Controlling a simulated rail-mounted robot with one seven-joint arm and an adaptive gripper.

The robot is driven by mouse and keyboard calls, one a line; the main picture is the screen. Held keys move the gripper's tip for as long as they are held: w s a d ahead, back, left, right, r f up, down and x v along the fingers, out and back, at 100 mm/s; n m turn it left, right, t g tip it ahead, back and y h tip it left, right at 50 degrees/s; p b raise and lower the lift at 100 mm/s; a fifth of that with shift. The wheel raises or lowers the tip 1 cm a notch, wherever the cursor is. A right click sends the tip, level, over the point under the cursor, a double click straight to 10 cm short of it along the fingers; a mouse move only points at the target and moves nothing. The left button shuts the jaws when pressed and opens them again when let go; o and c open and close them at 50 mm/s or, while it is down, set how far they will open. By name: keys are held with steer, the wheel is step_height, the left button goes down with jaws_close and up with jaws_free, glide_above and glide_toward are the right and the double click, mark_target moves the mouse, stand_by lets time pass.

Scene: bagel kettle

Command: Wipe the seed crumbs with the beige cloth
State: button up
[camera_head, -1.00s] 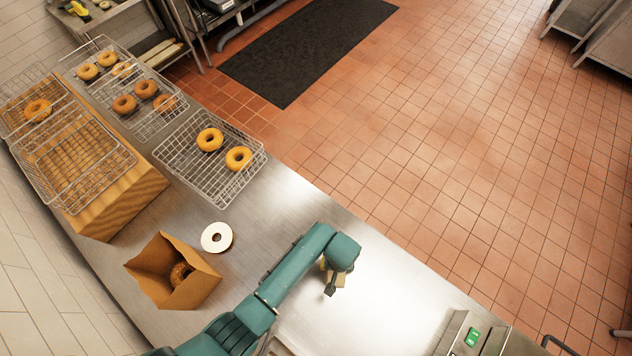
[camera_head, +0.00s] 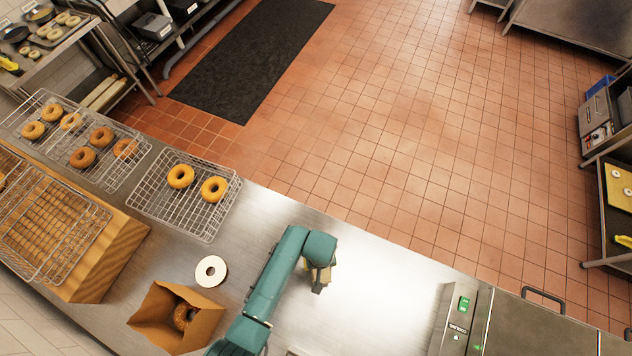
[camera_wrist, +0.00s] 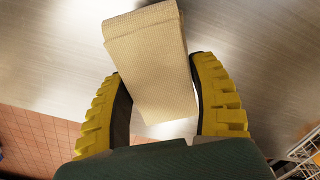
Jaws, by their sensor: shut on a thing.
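The beige cloth (camera_wrist: 150,65) is a folded, woven pad. In the wrist view it sits between the yellow ribbed fingers of my gripper (camera_wrist: 158,75), which is shut on it. In the head view my gripper (camera_head: 319,286) hangs over the bare middle of the steel counter (camera_head: 375,275), and a bit of the cloth (camera_head: 332,279) shows beside it. I cannot tell whether the cloth touches the counter. I cannot make out any seed crumbs in either view; glare and my arm cover part of the counter.
A white ring (camera_head: 211,271) and a brown paper bag (camera_head: 155,315) with a bagel lie left of my arm. A wire basket (camera_head: 160,205) with two bagels stands behind them. A machine with green buttons (camera_head: 465,320) stands at right. Counter between my gripper and it looks clear.

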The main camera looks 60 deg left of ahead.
steer(key=shift+r+p, duration=0.95)
steer(key=shift+r, duration=0.35)
